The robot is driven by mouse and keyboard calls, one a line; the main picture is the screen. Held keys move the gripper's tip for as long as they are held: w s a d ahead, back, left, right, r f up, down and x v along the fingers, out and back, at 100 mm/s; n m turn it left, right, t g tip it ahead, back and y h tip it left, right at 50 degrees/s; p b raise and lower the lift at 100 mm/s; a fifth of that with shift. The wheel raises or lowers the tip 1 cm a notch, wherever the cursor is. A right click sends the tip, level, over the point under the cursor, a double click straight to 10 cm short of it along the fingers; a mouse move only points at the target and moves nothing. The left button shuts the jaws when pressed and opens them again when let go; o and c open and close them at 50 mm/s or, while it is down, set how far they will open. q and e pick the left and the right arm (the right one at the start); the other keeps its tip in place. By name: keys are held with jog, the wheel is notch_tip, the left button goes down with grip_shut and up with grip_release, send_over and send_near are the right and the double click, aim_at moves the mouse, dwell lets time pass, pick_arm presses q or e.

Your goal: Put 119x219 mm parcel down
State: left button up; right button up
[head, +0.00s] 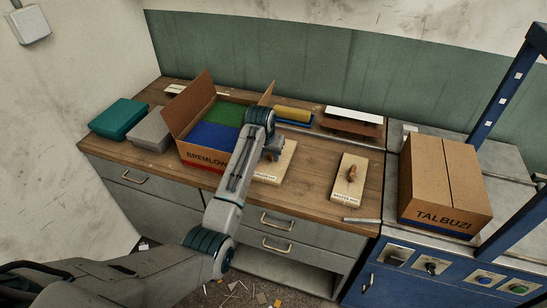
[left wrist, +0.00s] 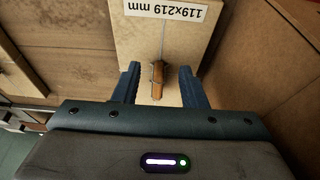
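The parcel marked 119x219 mm is a pale flat board (head: 277,168) lying on the wooden worktop, just right of the open BREMLOW carton. In the left wrist view the board (left wrist: 182,38) carries a white label and an upright wooden handle (left wrist: 157,80). My left gripper (head: 273,153) is over the board and hides part of it in the head view. In the left wrist view its two blue fingers (left wrist: 159,84) stand either side of the handle, with a gap on both sides. It is open. My right gripper is not in view.
The open BREMLOW carton (head: 180,115) holds green and blue packs. A second board with a handle (head: 347,185) lies to the right. A closed TALBUZI carton (head: 445,183) stands on the far-right unit. Teal (head: 118,118) and grey boxes (head: 148,130) are at left. Worktop between the boards is clear.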

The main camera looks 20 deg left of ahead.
pick_arm(q)
jog(key=shift+w+r, duration=0.1)
jog(key=shift+w, duration=0.5)
jog(key=w+p, duration=0.1)
jog(key=w, duration=0.2)
jog(key=shift+x, duration=1.55)
jog(key=shift+s, duration=0.1)
grip_shut()
